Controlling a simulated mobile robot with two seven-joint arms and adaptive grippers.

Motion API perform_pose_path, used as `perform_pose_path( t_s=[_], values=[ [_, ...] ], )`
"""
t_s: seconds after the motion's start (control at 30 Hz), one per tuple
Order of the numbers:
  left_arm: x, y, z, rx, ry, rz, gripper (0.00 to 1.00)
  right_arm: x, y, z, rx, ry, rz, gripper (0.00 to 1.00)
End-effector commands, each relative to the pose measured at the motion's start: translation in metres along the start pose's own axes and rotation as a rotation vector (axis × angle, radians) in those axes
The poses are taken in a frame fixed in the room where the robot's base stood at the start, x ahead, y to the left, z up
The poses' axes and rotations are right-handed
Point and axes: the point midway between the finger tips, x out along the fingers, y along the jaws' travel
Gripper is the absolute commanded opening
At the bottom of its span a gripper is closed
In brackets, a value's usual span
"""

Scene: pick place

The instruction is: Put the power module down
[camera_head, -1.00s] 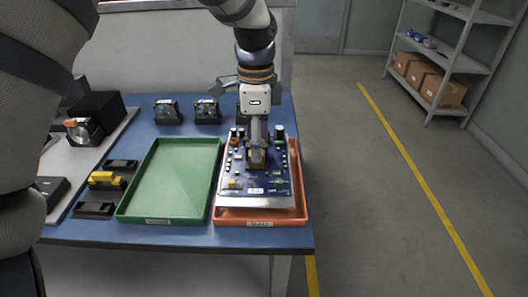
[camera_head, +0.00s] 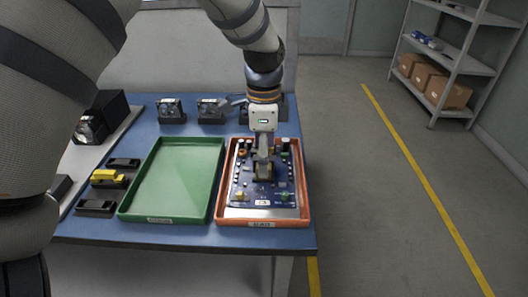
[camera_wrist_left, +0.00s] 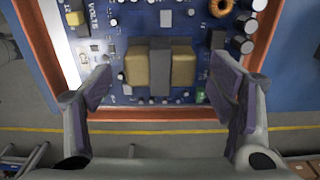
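The power module is a blue circuit board (camera_head: 246,190) on a pale metal plate, with a yellow and grey block (camera_wrist_left: 160,68) in its middle. It lies inside the orange tray (camera_head: 305,206) at the right of the table. My left gripper (camera_head: 263,165) points straight down over that block. In the left wrist view my left gripper (camera_wrist_left: 163,92) is open, with a finger on each side of the block and a visible gap to both. My right gripper is not in view.
An empty green tray (camera_head: 172,180) stands directly left of the orange one. Small black holders, one with a yellow part (camera_head: 108,178), lie further left. Several dark units (camera_head: 170,110) stand at the back. Floor is clear right of the table (camera_head: 130,229).

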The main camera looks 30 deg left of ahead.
Motion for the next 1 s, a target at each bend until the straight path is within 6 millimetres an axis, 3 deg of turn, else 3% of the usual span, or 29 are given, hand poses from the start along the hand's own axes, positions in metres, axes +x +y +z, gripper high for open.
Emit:
perform_pose_path(
  t_s=[0.17, 0.4, 0.6, 0.73, 1.0],
  values=[
    [-0.009, -0.001, -0.001, 0.000, 0.002, -0.003, 0.76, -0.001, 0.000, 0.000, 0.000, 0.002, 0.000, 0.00],
    [-0.073, -0.001, -0.001, -0.001, 0.005, -0.008, 0.76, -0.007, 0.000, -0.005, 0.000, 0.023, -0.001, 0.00],
    [-0.112, -0.001, 0.000, 0.000, 0.002, -0.002, 0.76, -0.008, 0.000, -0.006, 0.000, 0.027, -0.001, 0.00],
    [-0.122, -0.001, 0.000, 0.000, 0.000, 0.001, 0.76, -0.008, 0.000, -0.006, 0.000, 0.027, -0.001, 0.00],
    [-0.122, 0.000, 0.000, 0.000, -0.001, 0.002, 0.76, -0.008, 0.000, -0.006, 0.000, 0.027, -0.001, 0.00]
  ],
)
